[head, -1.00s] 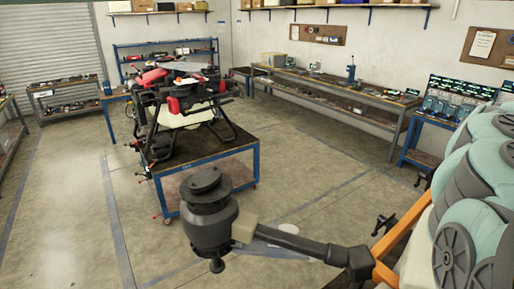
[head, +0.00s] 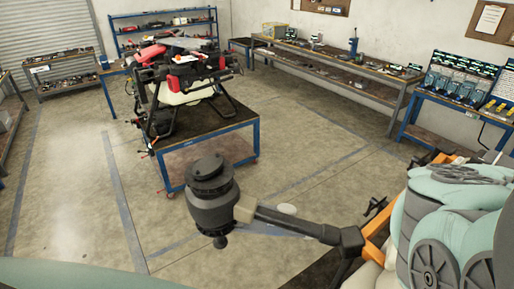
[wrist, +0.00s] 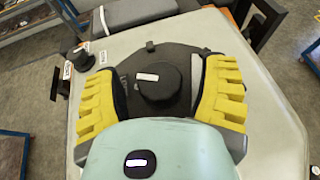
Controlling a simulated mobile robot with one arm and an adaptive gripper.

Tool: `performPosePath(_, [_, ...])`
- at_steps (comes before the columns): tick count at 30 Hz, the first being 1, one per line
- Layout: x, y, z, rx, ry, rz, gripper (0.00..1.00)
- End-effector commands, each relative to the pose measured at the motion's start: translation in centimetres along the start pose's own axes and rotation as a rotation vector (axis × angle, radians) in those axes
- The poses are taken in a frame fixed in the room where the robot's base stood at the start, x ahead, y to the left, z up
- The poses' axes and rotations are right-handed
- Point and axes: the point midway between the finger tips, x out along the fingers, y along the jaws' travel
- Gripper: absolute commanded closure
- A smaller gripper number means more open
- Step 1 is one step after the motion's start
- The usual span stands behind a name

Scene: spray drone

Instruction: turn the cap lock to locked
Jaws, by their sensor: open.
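In the wrist view, a round black cap (wrist: 158,82) with a small white label on top sits on a dark plate on the pale tank (wrist: 270,120). My gripper (wrist: 161,92) is open, its two yellow ribbed fingers on the left and right of the cap. Whether they touch it I cannot tell. A smaller black knob (wrist: 80,58) stands left of the fingers, with small white labels near it. I cannot read the labels, so the lock's setting is unclear. In the head view the cap and gripper are hidden behind my teal arm.
In the head view, a black motor (head: 212,192) on a drone arm with an orange bracket (head: 372,248) stands in front. Another drone (head: 185,75) sits on a blue-framed cart (head: 205,150). Workbenches line the walls. Open floor (head: 75,190) lies left of the cart.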

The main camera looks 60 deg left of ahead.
Motion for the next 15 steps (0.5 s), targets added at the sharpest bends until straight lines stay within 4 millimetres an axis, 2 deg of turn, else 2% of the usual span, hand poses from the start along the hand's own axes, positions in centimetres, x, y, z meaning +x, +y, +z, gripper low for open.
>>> performPosePath(15, [0.15,-0.15,-0.46,-0.086,0.002,0.199,0.28])
